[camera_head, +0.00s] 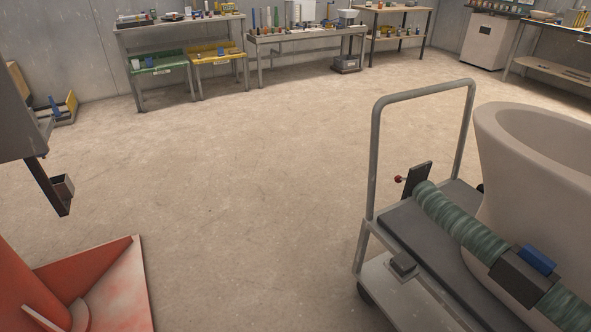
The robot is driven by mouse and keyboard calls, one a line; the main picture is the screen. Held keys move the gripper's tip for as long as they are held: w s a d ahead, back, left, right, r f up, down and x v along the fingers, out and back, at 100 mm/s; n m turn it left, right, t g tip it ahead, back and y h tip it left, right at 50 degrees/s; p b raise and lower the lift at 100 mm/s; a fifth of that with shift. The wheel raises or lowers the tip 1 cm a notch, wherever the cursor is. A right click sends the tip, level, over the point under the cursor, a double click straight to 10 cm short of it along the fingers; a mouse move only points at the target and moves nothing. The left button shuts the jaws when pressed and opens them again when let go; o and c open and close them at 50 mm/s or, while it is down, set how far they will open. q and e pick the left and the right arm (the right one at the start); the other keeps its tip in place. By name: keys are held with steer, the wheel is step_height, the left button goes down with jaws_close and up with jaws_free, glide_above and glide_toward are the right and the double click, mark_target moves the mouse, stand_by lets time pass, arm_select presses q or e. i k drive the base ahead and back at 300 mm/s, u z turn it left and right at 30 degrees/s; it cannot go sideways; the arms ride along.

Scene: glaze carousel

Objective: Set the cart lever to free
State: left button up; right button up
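A small grey block (403,264) sits on the cart's near edge.
An orange-red base (105,285) stands lower left, under a grey box (20,115) with a dark hanging bar. Benches (300,36) line the back; the middle floor is clear.

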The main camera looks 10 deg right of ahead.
mark_target(398, 179)
steer(key=u, duration=0.4)
steer(key=i, duration=3.35)
steer(key=z, duration=4.85)
steer(key=k, duration=0.95)
steer(key=u, duration=1.35)
